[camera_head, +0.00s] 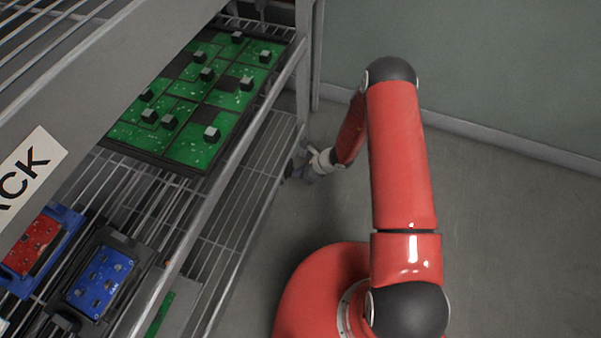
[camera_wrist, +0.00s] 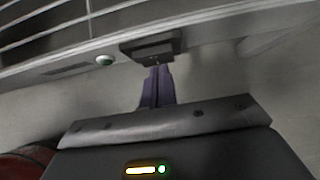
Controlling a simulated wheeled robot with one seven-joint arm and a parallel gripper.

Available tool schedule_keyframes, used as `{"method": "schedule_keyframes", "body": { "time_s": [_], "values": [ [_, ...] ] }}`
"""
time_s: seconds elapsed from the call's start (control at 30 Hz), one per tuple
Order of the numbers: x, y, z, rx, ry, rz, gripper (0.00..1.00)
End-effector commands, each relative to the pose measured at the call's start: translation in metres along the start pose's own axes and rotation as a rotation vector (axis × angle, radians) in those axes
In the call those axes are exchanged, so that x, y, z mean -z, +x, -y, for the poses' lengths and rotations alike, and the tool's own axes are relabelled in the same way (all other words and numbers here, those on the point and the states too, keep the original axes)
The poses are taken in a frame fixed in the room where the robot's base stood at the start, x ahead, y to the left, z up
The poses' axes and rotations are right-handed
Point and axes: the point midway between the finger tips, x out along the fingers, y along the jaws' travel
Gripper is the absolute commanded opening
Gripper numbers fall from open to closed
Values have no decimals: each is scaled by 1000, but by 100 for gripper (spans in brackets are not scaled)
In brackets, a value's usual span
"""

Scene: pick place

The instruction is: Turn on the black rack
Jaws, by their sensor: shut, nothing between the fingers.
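The rack (camera_head: 215,190) is a grey metal wire-shelf unit filling the left of the head view. A white label (camera_head: 30,170) with the letters "CK" visible is on it; the rest is cut off. In the wrist view, the rack's edge (camera_wrist: 215,38) runs across the top. A dark box-like piece (camera_wrist: 152,48) and a small round whitish-green button (camera_wrist: 105,60) are on that edge. My gripper (camera_wrist: 157,70) is shut and empty, its fingertips at the dark piece; I cannot tell whether they touch. In the head view my gripper (camera_head: 292,172) is beside the rack's far right side.
Green circuit boards (camera_head: 205,100) with small dark blocks lie on the upper shelf. A blue board (camera_head: 102,280) and a red board (camera_head: 35,245) in holders are lower left. The grey floor (camera_head: 510,230) to the right is clear, up to a greenish wall (camera_head: 510,70).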

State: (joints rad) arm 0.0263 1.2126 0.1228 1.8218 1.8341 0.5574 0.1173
Motion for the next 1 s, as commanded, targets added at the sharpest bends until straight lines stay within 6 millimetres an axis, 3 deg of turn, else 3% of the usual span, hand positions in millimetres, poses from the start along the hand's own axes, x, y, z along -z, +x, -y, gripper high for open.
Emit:
{"method": "schedule_keyframes", "body": {
  "time_s": [1.0],
  "values": [
    [-11, -11, 0, 0, 0, 11, 0]
  ]
}}
